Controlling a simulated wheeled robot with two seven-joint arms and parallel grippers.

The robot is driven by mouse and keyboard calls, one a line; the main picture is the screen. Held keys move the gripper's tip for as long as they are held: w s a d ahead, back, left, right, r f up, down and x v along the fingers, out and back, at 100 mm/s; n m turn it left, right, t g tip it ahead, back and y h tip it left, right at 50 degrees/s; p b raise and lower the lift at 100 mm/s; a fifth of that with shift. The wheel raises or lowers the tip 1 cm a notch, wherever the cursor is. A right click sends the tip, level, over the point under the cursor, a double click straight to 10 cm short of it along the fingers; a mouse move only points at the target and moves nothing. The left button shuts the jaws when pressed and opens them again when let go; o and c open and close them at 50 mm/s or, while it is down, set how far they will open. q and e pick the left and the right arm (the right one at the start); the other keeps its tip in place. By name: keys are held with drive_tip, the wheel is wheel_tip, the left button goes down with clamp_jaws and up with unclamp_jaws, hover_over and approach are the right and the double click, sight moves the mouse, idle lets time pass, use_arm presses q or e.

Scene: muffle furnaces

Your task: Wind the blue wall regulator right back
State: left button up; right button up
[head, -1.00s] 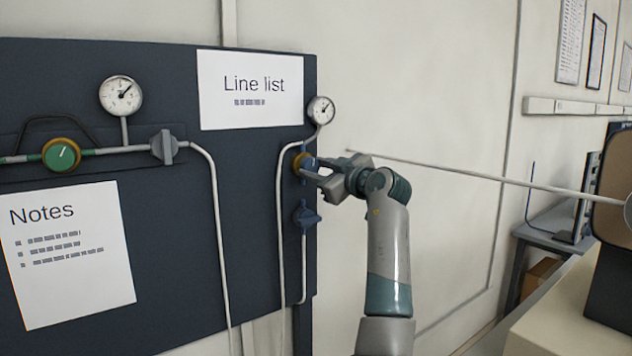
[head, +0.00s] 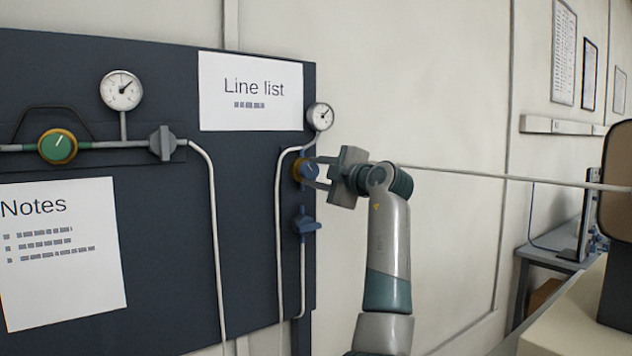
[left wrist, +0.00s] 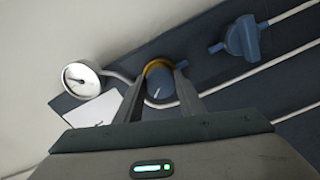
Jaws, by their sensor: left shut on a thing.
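The blue wall regulator (head: 309,170) is a small blue knob with a yellow-brass collar, mounted near the right edge of the dark wall panel. My left gripper (head: 314,173) reaches it from the right, its two fingers on either side of the knob and shut on it. My right gripper is not in view.
A blue valve handle (head: 305,224) sits just below the regulator. A green knob (head: 58,146), a larger gauge (head: 121,90) and a grey valve (head: 162,143) are at the panel's left. A thin pale rod (head: 500,177) crosses the view at right.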

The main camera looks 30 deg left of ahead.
use_arm(q)
drive_tip(key=n+b, duration=0.1)
drive_tip(key=n, duration=0.2)
drive_tip(key=shift+n, duration=0.4)
drive_tip(key=n, duration=0.3)
drive_tip(key=shift+r+n+b, duration=0.15)
drive_tip(key=shift+n+b, duration=0.15)
drive_tip(key=shift+b, duration=0.1)
drive_tip(key=shift+n, duration=1.6)
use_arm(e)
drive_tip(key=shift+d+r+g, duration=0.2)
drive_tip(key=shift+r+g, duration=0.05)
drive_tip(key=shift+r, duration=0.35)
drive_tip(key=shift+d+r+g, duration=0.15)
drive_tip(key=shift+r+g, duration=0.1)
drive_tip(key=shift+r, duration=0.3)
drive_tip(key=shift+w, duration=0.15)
use_arm(q)
drive_tip(key=o, duration=1)
drive_tip(key=shift+o, duration=0.2)
drive_tip(key=shift+a, duration=0.1)
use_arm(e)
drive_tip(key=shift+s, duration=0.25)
